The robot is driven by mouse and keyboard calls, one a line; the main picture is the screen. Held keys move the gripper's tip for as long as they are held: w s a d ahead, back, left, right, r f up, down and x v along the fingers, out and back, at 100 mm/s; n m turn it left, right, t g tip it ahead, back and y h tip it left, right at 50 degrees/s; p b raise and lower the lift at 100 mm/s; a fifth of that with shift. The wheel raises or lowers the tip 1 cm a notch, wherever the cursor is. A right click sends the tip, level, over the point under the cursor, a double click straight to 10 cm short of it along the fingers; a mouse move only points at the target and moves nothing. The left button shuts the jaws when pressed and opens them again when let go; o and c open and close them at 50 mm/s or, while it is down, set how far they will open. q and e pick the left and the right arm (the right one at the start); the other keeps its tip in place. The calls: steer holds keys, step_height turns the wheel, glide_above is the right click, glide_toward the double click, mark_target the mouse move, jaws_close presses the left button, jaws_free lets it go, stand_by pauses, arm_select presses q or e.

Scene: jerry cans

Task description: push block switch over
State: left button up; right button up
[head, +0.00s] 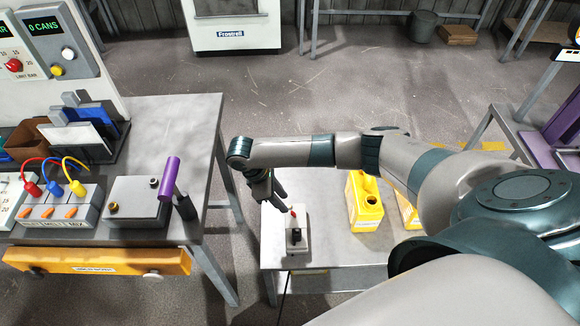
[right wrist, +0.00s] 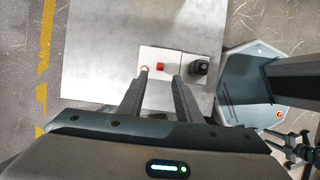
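The block switch (head: 298,246) is a small pale box on the near left part of the low grey table, with a red part and a black part on top. In the right wrist view its pale plate (right wrist: 173,53) carries a small brass-coloured knob (right wrist: 144,69), a red block (right wrist: 162,67) and a black knob (right wrist: 199,67). My right gripper (right wrist: 161,77) is open and empty, pointing down above the switch, its fingertips on either side of the red block in that view. In the head view the right gripper (head: 281,198) is just above the switch; contact cannot be told. My left gripper is out of view.
A yellow jerry can (head: 364,208) stands right of the switch, with another yellow can (head: 408,213) partly behind my arm. A workbench (head: 178,115) on the left holds a cable box (head: 60,208) and a grey box (head: 136,205) beside a purple handle (head: 169,177).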

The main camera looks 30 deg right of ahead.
mark_target(292, 212)
steer(key=x, duration=0.7)
steer(key=shift+f+p, duration=0.15)
steer(key=shift+p, duration=0.2)
jaws_close()
